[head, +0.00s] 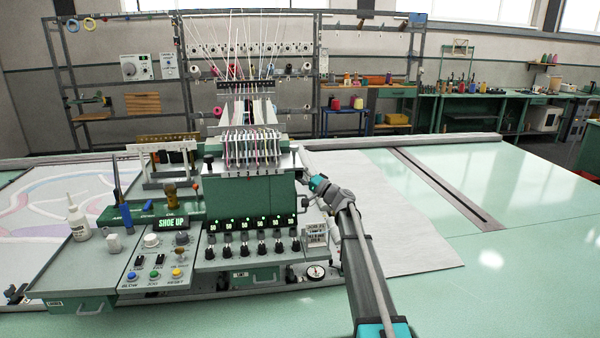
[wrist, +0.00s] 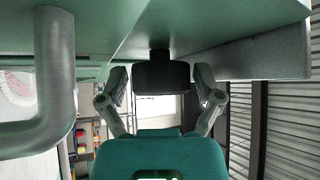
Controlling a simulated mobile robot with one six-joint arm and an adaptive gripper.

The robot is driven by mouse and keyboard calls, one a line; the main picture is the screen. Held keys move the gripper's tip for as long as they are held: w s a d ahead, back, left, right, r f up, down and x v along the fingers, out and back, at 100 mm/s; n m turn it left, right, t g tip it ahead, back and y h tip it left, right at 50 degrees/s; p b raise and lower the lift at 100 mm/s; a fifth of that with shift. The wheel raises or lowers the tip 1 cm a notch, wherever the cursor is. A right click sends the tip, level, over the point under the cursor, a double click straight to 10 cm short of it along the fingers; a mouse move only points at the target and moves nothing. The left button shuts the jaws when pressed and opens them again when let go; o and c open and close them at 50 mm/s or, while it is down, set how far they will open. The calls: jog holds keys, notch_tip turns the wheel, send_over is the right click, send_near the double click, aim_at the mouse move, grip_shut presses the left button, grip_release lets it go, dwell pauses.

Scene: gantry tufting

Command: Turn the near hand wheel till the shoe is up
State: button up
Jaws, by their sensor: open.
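The near hand wheel (wrist: 160,77) shows in the wrist view as a dark, thick knob on a short shaft from the green machine housing. My gripper (wrist: 160,90) is open, with one finger on each side of the wheel and narrow gaps showing between pads and wheel. In the head view my gripper (head: 311,192) is at the right side of the green machine head (head: 250,190). The lit display (head: 173,224) on the control panel reads SHOE UP. I cannot make out the shoe itself in either view.
A thick grey bent tube (wrist: 55,80) is at the left of the wrist view. Knobs and a dial gauge (head: 316,271) sit on the machine front. A white bottle (head: 77,222) stands on the left tray. The pale green table (head: 520,230) at right is largely clear.

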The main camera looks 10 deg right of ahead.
jog(key=c, duration=0.9)
jog(key=shift+r+h+p, duration=0.15)
jog(key=shift+h+p, duration=0.15)
jog(key=shift+m, duration=0.4)
jog(key=o, duration=0.9)
jog(key=shift+f+n+b, duration=0.25)
jog(key=shift+n+b, duration=0.15)
